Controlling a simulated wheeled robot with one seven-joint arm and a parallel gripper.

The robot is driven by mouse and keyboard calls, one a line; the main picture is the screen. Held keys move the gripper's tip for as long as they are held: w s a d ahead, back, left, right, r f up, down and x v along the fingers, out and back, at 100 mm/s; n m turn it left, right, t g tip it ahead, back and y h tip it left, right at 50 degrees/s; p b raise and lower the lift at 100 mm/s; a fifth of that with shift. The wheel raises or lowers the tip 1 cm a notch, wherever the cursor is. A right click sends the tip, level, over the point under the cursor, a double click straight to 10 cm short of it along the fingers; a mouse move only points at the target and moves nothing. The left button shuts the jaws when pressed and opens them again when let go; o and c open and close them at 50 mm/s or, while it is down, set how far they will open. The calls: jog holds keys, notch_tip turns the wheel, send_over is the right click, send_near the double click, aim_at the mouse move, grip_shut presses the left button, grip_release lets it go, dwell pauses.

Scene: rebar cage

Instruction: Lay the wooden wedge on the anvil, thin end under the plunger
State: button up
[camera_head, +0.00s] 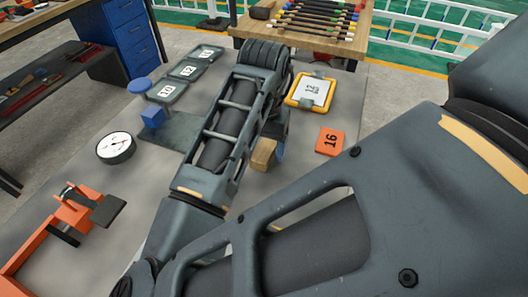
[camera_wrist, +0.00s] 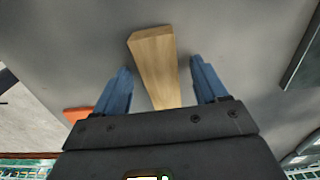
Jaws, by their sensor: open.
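The wooden wedge (camera_head: 264,153) lies on the grey tabletop, partly behind my arm in the head view. In the wrist view the wedge (camera_wrist: 155,65) lies lengthwise between my blue fingers, with a visible gap on each side. My gripper (camera_wrist: 161,66) is open; its grip is mostly hidden by my arm in the head view. I cannot tell for sure which parts are the anvil and the plunger.
Several dark numbered trays (camera_head: 187,71) stand at the back left. An orange clamp-like fixture (camera_head: 72,213) stands at the front left. Tabletop between fixture and arm is clear.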

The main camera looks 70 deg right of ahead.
jog(key=c, duration=1.1)
jog(key=shift+r, duration=0.15)
jog(key=shift+c, duration=0.2)
